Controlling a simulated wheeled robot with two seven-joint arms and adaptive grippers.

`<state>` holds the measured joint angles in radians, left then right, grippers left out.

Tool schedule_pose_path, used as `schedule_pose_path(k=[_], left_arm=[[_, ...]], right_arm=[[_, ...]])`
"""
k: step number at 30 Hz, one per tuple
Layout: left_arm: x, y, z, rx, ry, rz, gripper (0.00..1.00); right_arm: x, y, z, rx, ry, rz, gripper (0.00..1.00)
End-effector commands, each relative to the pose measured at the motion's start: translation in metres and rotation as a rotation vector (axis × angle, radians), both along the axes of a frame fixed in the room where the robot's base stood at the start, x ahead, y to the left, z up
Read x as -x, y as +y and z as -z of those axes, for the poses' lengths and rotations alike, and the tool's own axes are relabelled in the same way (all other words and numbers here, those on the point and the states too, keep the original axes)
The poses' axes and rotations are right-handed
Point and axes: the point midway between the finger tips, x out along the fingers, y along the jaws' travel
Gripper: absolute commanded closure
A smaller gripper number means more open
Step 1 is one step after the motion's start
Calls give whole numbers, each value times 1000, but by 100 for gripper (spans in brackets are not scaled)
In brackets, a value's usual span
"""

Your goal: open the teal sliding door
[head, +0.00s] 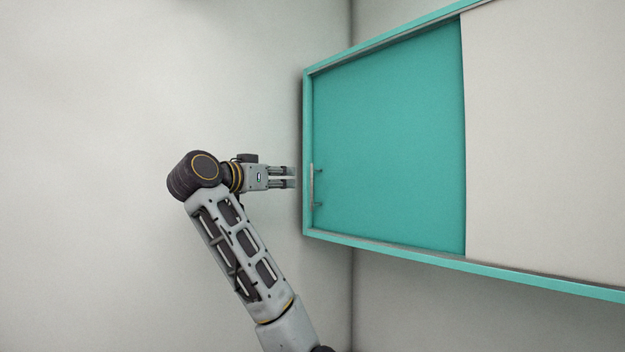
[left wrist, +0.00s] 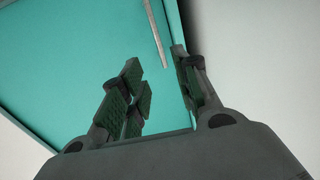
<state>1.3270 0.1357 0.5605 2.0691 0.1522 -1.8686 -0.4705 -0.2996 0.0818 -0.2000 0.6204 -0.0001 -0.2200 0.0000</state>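The teal sliding door (head: 390,140) fills the left part of a teal-framed wall cabinet. A slim grey bar handle (head: 311,187) stands upright near the door's left edge. My left gripper (head: 294,177) is just left of the cabinet's frame in the head view, pointing right toward the handle. Its two fingers are apart with nothing between them. In the left wrist view, the handle (left wrist: 155,33) appears beyond the open fingers (left wrist: 158,82), in front of the teal surface (left wrist: 65,70); they look apart from it. My right gripper is not in view.
A pale panel (head: 545,130) fills the cabinet's right part, beside the door. The teal frame (head: 305,110) has a raised left edge close to my fingertips. The pale wall (head: 120,90) on the left is bare, with free room around my arm.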

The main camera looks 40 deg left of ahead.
Motion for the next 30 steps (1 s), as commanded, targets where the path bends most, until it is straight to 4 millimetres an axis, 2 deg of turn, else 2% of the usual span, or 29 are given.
schedule_pose_path(k=[8, 14, 20, 30], left_arm=[[-1, 0, 0, 0, 1, 0, 69], [-10, 1, 0, 0, 3, 2, 69], [-30, 2, 0, 1, 4, 2, 69], [-74, 7, -1, 1, 4, 3, 69]], right_arm=[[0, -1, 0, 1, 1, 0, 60], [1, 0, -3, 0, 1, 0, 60], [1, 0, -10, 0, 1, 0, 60], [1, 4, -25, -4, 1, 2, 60]])
